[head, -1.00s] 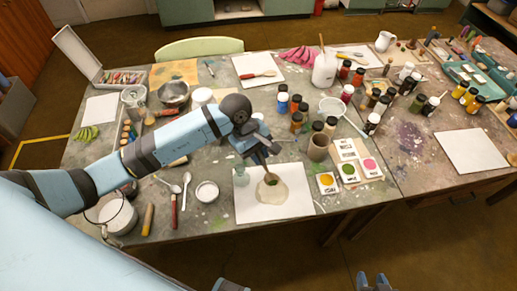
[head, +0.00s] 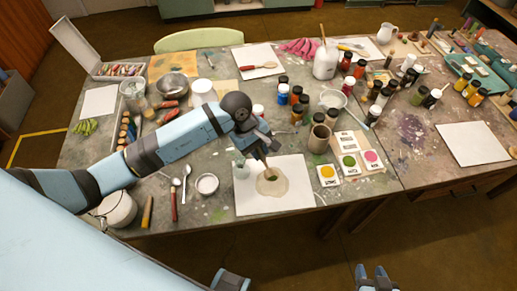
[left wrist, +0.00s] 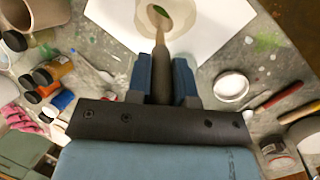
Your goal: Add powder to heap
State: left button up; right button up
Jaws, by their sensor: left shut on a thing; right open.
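A white sheet (head: 300,197) lies near the table's front edge. On it is a pale round piece (head: 272,193) with green powder (head: 272,177) at its middle; the green also shows in the left wrist view (left wrist: 153,13). My left gripper (head: 266,147) is over the sheet, shut on a slim tool (left wrist: 162,60) with a grey-brown handle and tan end. The tool's end points down at the green; whether it touches cannot be told. Yellow (head: 327,171), green (head: 349,161) and pink (head: 371,157) powder squares lie to the right. My right gripper (head: 375,278) is open and empty, in front of the table.
A brown mug (head: 318,139) and several dark-capped jars stand behind and right. A white dish (head: 207,184) and spoons lie to the left. The table's front right corner by the white panel (head: 472,146) has free room.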

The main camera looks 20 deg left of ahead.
pick_arm(q)
jog(key=shift+f+b, duration=0.75)
jog(key=shift+f, duration=0.05)
dwell(0.5)
jog(key=shift+f+b, duration=0.1)
jog(key=shift+b, duration=0.25)
dwell(1.6)
jog(key=shift+r+p, duration=1.45)
jog(key=shift+r, duration=2.15)
